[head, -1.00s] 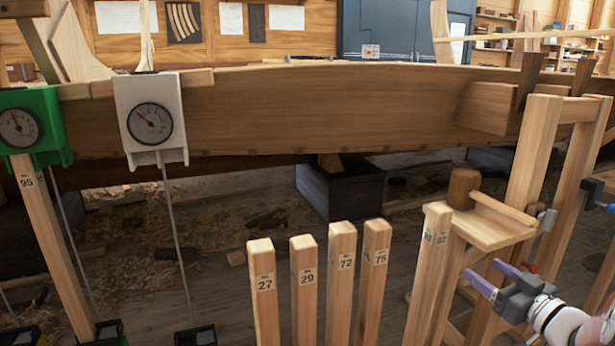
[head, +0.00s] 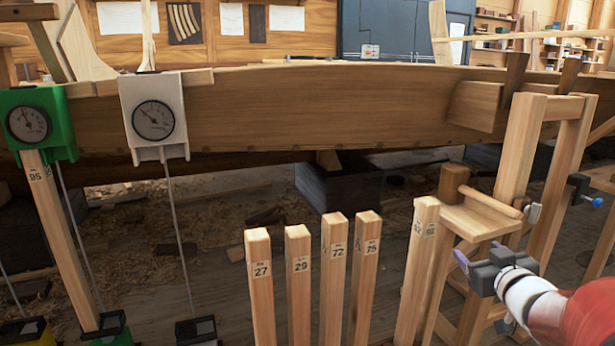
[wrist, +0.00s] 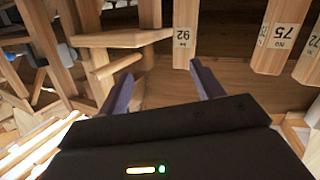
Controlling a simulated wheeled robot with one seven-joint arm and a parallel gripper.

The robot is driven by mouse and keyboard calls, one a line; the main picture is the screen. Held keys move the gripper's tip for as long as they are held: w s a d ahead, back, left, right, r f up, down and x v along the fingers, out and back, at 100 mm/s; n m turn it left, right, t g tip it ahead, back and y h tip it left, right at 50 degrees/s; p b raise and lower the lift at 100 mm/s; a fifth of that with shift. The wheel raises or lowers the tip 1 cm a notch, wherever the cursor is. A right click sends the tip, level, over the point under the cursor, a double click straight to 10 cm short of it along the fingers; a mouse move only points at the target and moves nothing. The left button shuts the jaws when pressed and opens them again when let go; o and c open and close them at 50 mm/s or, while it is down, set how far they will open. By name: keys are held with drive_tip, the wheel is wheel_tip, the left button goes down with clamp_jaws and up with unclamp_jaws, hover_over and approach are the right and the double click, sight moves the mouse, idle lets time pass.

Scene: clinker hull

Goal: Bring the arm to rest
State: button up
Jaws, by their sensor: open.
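My gripper (head: 463,259) is at the lower right of the head view, in front of the wooden stand with the small shelf. Its two purple fingers are apart in the wrist view (wrist: 160,82), with nothing between them. The post marked 92 (wrist: 182,45) shows just beyond the fingers in the wrist view, and I cannot tell the exact gap. My arm reaches in from the lower right corner of the head view.
Posts marked 27 (head: 262,290), 29 (head: 299,285), 72 (head: 333,280) and 75 (head: 364,275) stand left of my gripper. The wooden stand (head: 480,222) holds a mallet (head: 452,182). Dial gauges, green (head: 62,130) and white (head: 138,90), hang on the plank hull (head: 330,105).

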drive_tip(key=s+a+f+m+g, duration=0.1)
drive_tip(key=s+a+f+g, duration=0.3)
drive_tip(key=s+a, duration=0.7)
drive_tip(key=s+a+f+m+g, duration=0.1)
drive_tip(key=s+a+f+g, duration=0.1)
drive_tip(key=s+a+g, duration=0.9)
wheel_tip(320, 180, up, 12)
drive_tip(key=s+d+t+p, duration=0.2)
drive_tip(key=t+p, duration=0.2)
drive_tip(key=p, duration=0.8)
drive_tip(key=shift+s+d+f+y, duration=0.2)
drive_tip(key=shift+s+y, duration=0.1)
drive_tip(key=shift+s, duration=0.1)
drive_tip(key=shift+f, duration=0.15)
